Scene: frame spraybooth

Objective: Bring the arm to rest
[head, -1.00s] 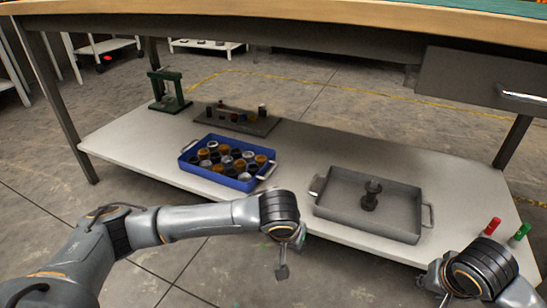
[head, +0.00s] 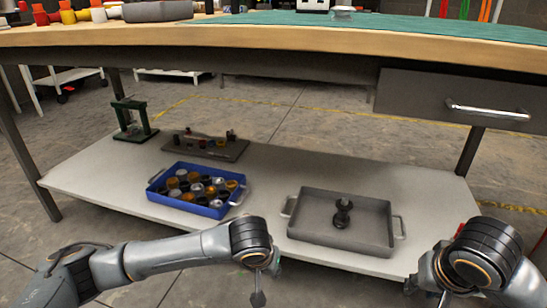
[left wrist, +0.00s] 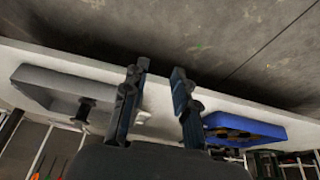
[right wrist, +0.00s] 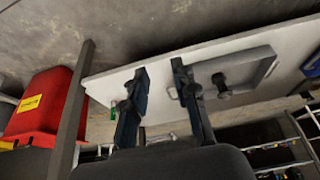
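My left arm comes in from the left in the head view and reaches in front of the bench's lower shelf. Its gripper (head: 260,292) hangs at the arm's end, small and partly hidden. In the left wrist view the left gripper's two fingers (left wrist: 160,70) stand apart with nothing between them. My right gripper (head: 428,291) is at the lower right of the head view, partly hidden by its wrist. In the right wrist view its fingers (right wrist: 159,68) are apart and empty. Neither gripper visibly holds anything.
The lower shelf (head: 110,190) bears a blue tray (head: 185,204) of several round parts, a grey tray (head: 320,235) with a dark part (head: 342,212), and a green stand (head: 133,120). The bench top (head: 330,38) overhangs it. A red bin (right wrist: 45,100) shows in the right wrist view.

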